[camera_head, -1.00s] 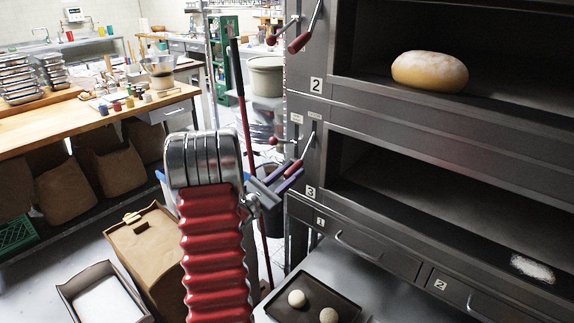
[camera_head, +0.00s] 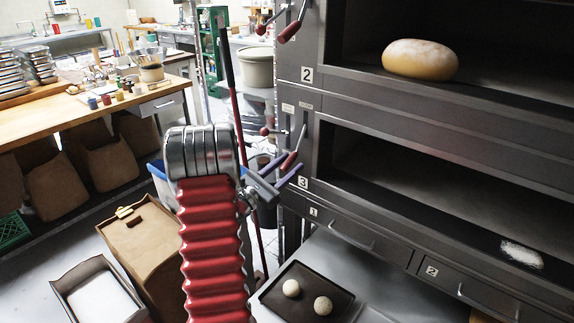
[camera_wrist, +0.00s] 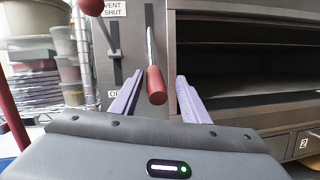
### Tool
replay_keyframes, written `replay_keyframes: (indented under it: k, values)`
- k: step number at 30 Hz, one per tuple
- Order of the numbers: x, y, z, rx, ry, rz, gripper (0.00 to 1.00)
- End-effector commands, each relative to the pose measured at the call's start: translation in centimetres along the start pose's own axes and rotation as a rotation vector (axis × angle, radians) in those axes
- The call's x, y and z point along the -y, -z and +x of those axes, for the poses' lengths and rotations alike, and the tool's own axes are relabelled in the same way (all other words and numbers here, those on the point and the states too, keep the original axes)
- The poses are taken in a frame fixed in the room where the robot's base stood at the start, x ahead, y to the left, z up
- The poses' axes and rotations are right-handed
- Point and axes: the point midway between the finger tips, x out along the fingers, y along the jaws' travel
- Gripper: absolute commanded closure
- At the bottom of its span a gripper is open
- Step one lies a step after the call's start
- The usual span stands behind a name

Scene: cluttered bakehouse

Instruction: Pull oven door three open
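Oven deck three is the lower chamber, marked by a "3" plate (camera_head: 303,182). Its opening (camera_head: 400,185) shows a dark interior with a white patch on its floor at the right; I see no closed panel across it. Left of the opening is a lever with a red grip (camera_head: 290,161), which also shows in the wrist view (camera_wrist: 156,86). My gripper (camera_head: 284,181) is open at the lever. In the wrist view its two purple-grey fingers (camera_wrist: 159,100) stand on either side of the red grip, with gaps; I cannot tell how deep the grip lies between them.
A vent slider with a red knob (camera_wrist: 91,5) is left of the lever. The upper deck holds a loaf (camera_head: 420,60). Below are drawers (camera_head: 350,233) and a dark tray (camera_head: 307,292) with two dough balls. A brown bin (camera_head: 145,243) and wooden table (camera_head: 130,100) stand left.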

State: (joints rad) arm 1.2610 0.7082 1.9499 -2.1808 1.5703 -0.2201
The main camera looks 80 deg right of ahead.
Motion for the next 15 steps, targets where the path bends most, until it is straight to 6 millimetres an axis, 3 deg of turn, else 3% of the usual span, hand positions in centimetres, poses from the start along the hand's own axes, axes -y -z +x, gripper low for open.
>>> replay_keyframes:
  k: [8,15]
  values:
    - [-0.3,-0.1,-0.3,0.000,-0.006,0.002,0.58]
    - [-0.4,0.0,-2.7,-0.001,-0.008,0.001,0.58]
